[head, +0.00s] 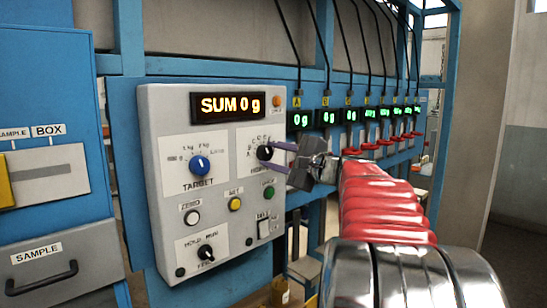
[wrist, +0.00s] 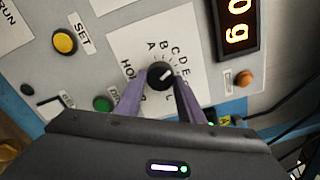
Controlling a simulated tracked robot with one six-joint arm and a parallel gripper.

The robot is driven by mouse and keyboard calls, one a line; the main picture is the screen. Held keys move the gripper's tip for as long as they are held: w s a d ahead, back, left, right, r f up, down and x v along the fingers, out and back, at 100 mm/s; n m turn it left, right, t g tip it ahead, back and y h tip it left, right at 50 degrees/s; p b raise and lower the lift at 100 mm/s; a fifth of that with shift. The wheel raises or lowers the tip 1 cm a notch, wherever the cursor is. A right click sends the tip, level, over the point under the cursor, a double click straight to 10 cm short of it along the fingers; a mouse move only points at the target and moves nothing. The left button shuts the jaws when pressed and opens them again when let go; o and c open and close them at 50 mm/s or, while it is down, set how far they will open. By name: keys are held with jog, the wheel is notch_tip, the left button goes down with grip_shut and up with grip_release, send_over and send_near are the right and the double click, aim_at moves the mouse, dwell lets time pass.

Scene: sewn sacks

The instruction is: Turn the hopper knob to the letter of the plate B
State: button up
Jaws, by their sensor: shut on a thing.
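The hopper knob (head: 265,153) is a small black dial on the grey control panel, inside a ring of letters. It also shows in the wrist view (wrist: 160,75), between the purple fingertips of my gripper (wrist: 159,84). My gripper (head: 270,154) is shut on the knob from both sides. In the wrist view the knob's white mark slants up and right, roughly toward D or E; the exact letter is unclear. The letter B stands near the top of the ring, beside A. The yellow plate B (head: 325,101) sits above the second green display.
The panel (head: 172,125) also carries a blue TARGET knob (head: 200,165), a yellow SET button (wrist: 64,42), a green button (wrist: 102,103) and a lower black knob (head: 206,253). Its orange display (head: 229,106) reads SUM 0 g. Several green displays with cables line the right.

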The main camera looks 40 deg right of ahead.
jog(key=n, duration=0.3)
jog(key=shift+a+f+n, duration=0.1)
jog(key=shift+n, duration=2)
jog(key=shift+f, duration=0.1)
jog(key=o, duration=1.1)
jog(key=shift+c, duration=0.2)
jog(key=shift+s+r, duration=0.1)
jog(key=shift+r, duration=0.1)
jog(key=s, duration=1.3)
jog(key=shift+s+d, duration=0.25)
jog(key=shift+s, duration=0.05)
